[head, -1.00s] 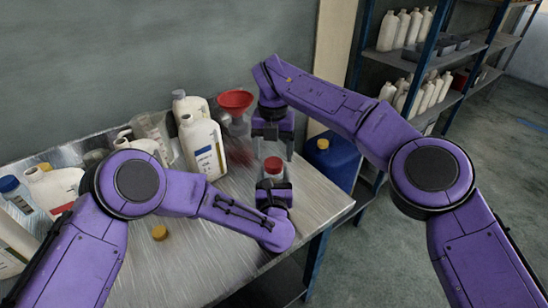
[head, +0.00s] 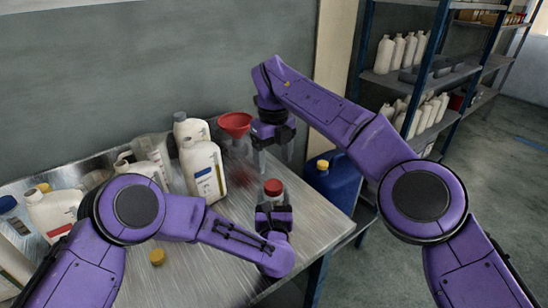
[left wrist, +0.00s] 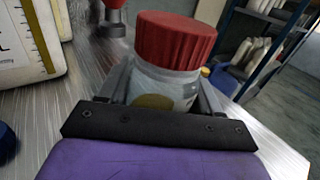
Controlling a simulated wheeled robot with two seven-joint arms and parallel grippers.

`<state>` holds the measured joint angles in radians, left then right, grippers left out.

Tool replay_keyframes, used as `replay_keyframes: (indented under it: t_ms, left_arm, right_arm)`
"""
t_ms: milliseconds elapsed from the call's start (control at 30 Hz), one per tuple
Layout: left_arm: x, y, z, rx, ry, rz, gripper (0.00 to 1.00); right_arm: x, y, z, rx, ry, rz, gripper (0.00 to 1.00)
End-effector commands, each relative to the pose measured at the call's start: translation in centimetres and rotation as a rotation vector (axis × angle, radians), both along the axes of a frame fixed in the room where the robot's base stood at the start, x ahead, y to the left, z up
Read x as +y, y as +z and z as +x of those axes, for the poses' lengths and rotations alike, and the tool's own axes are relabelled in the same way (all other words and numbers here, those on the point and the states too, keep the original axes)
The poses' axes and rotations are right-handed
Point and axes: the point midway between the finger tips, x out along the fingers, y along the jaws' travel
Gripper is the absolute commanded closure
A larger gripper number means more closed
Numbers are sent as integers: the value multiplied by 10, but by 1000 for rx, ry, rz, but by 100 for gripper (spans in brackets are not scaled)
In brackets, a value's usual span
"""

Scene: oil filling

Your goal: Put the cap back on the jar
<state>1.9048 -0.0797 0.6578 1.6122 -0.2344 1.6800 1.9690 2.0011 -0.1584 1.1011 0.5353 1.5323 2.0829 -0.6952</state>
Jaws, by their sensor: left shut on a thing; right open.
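The jar (left wrist: 165,85) is a small pale container with a yellowish label patch. The ribbed red cap (left wrist: 176,40) sits on its mouth and looks roughly level; how tightly it is seated I cannot tell. My left gripper (head: 273,203) is shut around the jar's body, with a finger on each side below the cap. In the head view the red cap (head: 273,186) shows above this gripper. My right gripper (head: 274,158) is open and empty, behind and above the capped jar, apart from it and close to the red funnel.
The red funnel (head: 236,122) and white bottles (head: 203,168) stand left of my right gripper. A loose yellow cap (head: 158,257) lies on the metal table (head: 215,265). A blue canister (head: 335,182) stands beyond the table's right edge.

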Motion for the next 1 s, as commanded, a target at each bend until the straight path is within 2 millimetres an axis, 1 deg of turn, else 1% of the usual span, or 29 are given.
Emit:
replay_keyframes:
  t_ms: [267, 367, 467, 600, 733, 900, 1000]
  left_arm:
    - [0, 0, 0, 0, 0, 0, 100]
    - [0, 0, 0, 0, 0, 0, 100]
    - [0, 0, 0, 0, 0, 0, 100]
    - [0, 0, 0, 0, 0, 0, 100]
    - [0, 0, 0, 0, 0, 0, 100]
    - [0, 0, 0, 0, 0, 0, 100]
    - [0, 0, 0, 0, 0, 0, 100]
  right_arm:
    - [0, 0, 0, 0, 13, 0, 27]
    - [0, -5, 0, 1, 13, -1, 27]
    - [0, -17, 0, 2, 14, -3, 27]
    - [0, -42, 0, 4, 12, 0, 27]
    - [0, -62, 0, 3, 11, 1, 27]
    - [0, -77, 0, -1, 10, 1, 27]
    - [0, -80, 0, -1, 10, 1, 27]
